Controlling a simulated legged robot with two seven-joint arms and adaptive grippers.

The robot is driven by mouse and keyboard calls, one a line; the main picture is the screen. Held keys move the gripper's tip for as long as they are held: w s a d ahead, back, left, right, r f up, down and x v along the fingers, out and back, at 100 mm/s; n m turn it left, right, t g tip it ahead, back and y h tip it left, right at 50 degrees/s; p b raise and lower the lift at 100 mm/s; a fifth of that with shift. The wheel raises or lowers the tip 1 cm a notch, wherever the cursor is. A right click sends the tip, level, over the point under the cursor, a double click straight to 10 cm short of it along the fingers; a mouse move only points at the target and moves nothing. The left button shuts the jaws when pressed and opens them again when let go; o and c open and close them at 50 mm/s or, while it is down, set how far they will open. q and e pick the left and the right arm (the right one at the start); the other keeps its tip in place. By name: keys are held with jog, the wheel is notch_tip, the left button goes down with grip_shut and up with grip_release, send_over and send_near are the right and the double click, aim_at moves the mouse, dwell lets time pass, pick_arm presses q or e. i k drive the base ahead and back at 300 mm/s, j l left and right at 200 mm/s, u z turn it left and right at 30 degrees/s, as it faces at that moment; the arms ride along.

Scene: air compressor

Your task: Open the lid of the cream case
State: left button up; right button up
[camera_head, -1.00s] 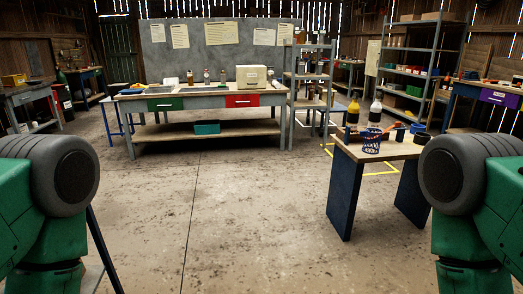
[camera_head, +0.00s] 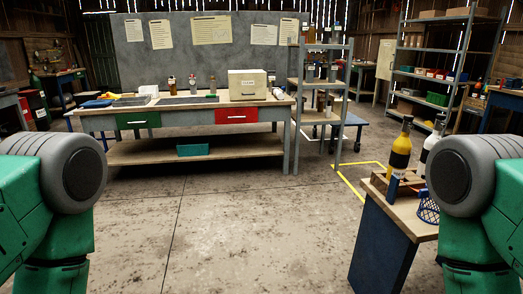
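The cream case (camera_head: 247,84) stands on the top of the long workbench (camera_head: 180,104), toward the bench's right end and above its red drawer (camera_head: 236,116). It is a boxy cream block with a small dark mark on its front. Its lid looks shut. Only green and grey upper parts of my two arms show at the left and right edges of the head view. Neither of my grippers is in view, and the case stands well ahead of me with nothing of mine near it.
Bottles (camera_head: 191,84) and a flat tray stand left of the case. A teal bin (camera_head: 195,149) sits on the lower shelf. A small table (camera_head: 405,222) with bottles and a blue wire basket is near at right. A grey rack (camera_head: 322,87) stands beside the bench. The floor ahead is clear.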

aim_at(244, 84)
jog(key=i, duration=2.05)
